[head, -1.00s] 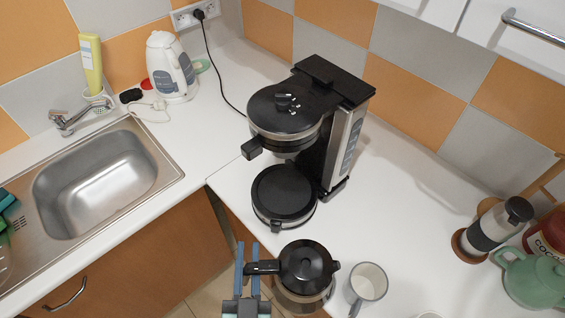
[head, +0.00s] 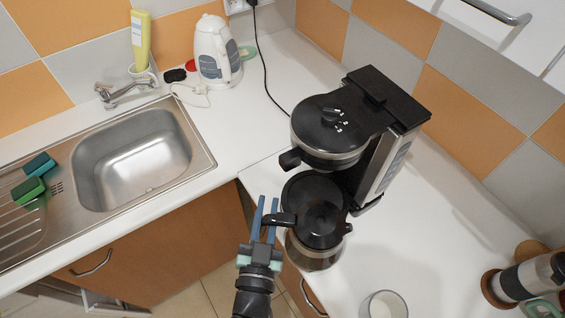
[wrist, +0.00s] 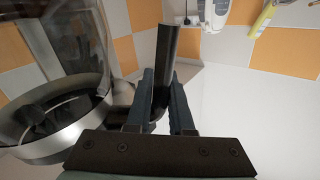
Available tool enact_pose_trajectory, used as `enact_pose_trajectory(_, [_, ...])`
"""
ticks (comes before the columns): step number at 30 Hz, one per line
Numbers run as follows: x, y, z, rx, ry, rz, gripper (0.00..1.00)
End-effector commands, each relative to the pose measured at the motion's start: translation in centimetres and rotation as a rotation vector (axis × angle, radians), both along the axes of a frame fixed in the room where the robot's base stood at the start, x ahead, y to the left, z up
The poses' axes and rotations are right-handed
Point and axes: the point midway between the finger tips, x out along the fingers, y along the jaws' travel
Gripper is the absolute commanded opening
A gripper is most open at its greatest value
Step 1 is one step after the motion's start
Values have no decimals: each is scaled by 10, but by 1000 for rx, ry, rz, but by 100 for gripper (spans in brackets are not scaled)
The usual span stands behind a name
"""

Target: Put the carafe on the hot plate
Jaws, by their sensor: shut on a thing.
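The carafe (head: 318,226) has a black lid and a dark glass body. In the head view it is upright just in front of the hot plate (head: 303,186) and overlaps its front part; whether it touches the plate cannot be told. My gripper (head: 268,212) is shut on the carafe's black handle, left of the body. In the wrist view the handle (wrist: 165,62) stands between my two fingers, with the carafe's glass and metal band (wrist: 60,118) at left. The coffee maker (head: 372,135) stands behind, its filter basket (head: 328,130) above the hot plate.
A glass mug (head: 384,305) stands on the counter at the front. A kettle (head: 214,50) stands at the back left near the sink (head: 135,160). A grinder (head: 525,278) is at the right.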

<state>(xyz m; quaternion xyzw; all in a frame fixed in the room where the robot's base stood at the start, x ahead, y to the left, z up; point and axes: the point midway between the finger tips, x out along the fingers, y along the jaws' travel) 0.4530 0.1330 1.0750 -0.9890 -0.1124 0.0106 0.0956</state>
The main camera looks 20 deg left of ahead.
Motion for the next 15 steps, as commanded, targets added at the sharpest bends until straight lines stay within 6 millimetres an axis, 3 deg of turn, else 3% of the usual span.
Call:
enact_pose_trajectory(9, [67,17,4,-2,-10,0,0])
enact_pose_trajectory(15, [87,20,2,-2,-8,0,0])
